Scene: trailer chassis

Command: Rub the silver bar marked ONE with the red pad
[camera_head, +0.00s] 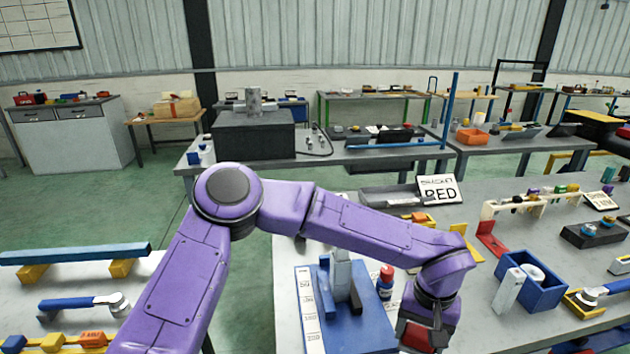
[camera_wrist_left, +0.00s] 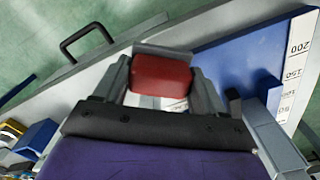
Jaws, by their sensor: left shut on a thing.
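My left gripper (camera_head: 416,336) is shut on the red pad (camera_wrist_left: 161,75). The pad sits between the two grey fingers in the left wrist view. In the head view the gripper hangs low, to the right of a blue fixture plate (camera_head: 372,325), and only a little red of the pad (camera_head: 418,338) shows. My right gripper is not in view.
A card reading RED (camera_head: 440,190) stands behind my left arm. A red-capped bottle (camera_head: 385,282) is beside the plate. Bare table shows between the gripper and the box.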

